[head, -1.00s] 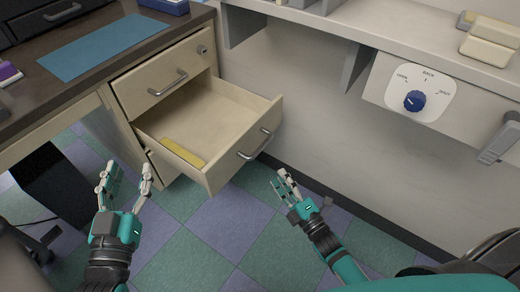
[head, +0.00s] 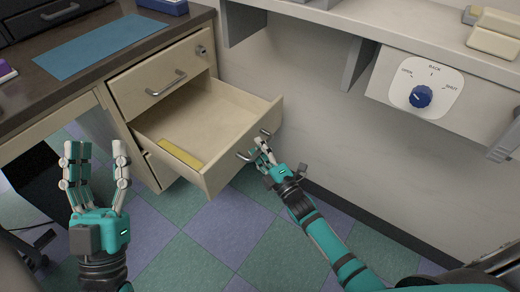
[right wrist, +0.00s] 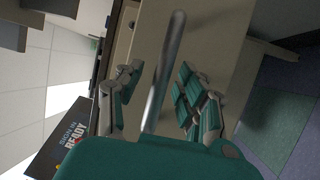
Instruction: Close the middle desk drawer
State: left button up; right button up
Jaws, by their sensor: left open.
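The middle desk drawer (head: 222,173) is pulled well out, with a yellow object (head: 180,153) lying in it. Its metal bar handle (head: 244,156) is on the front panel. My right gripper (head: 264,146) is at this handle in the head view, covering part of it. In the right wrist view the handle bar (right wrist: 166,65) lies between my right gripper's spread fingers (right wrist: 158,97); I cannot tell whether they touch it. My left gripper (head: 97,165) is open and empty, fingers up, left of the drawer and apart from it.
The top drawer (head: 160,85) is shut, and a lower drawer shows partly beneath the open one. A blue mat (head: 100,47) lies on the desktop. To the right are a wall, a shelf and a panel with a blue knob (head: 420,96). Tiled floor in front is clear.

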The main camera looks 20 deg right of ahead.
grip_shut()
jog(key=shift+w, duration=0.1)
dwell(0.3)
